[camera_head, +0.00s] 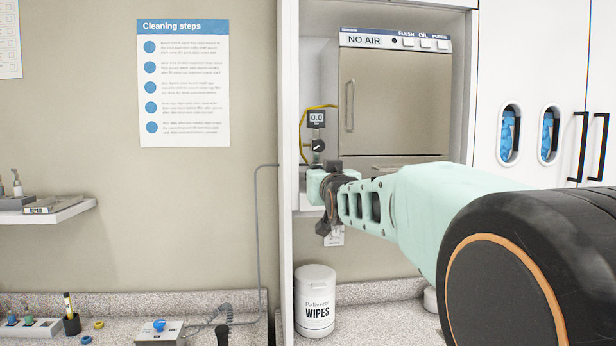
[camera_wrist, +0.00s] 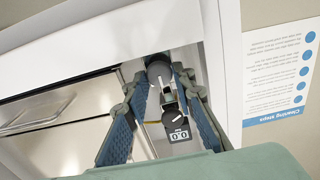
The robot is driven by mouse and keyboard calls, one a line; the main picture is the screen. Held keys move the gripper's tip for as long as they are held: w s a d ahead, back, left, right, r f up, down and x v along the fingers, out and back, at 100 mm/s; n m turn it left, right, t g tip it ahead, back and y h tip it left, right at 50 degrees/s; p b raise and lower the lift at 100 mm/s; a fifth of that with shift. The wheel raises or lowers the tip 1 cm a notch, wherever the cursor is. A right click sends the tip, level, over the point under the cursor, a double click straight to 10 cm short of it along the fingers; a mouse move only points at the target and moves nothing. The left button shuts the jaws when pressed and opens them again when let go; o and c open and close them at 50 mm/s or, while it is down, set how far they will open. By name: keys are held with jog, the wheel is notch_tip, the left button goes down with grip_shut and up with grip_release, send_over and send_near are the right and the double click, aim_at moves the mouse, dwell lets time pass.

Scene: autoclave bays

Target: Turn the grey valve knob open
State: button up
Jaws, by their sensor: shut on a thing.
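The grey valve knob (camera_wrist: 159,71) shows as a dark round shape in the wrist view, between the fingertips. My gripper (camera_wrist: 160,77) is shut on it, with one blue-padded finger on each side. In the head view my gripper (camera_head: 324,205) is inside the bay, low at its left side, and its body hides the knob. A black dial with a light pointer (camera_head: 317,146) and a gauge reading 0.0 (camera_head: 316,118) sit above it. How far the knob is turned cannot be told.
A steel autoclave marked NO AIR (camera_head: 395,95) fills the bay behind my arm. The bay's white side panel (camera_head: 289,170) stands close to my gripper's left. A wipes tub (camera_head: 315,302) stands below on the counter. A yellow hose (camera_head: 302,130) runs beside the gauge.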

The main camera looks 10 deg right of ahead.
jog(key=shift+f+n+b, duration=0.1)
jog(key=shift+n+b, duration=0.3)
jog(key=shift+b, duration=0.25)
grip_shut()
jog(key=n+b, duration=0.3)
jog(key=shift+a+f+b, duration=0.1)
jog(key=shift+f+b, duration=0.05)
jog(key=shift+b, duration=0.2)
jog(key=n+b, duration=0.2)
jog(key=shift+n, duration=0.3)
jog(key=n, duration=0.3)
jog(key=n+b, duration=0.1)
jog(key=shift+r+n, duration=0.25)
jog(key=shift+n, duration=0.05)
jog(key=n, duration=0.5)
jog(key=shift+n, duration=0.4)
jog(key=shift+a, duration=0.1)
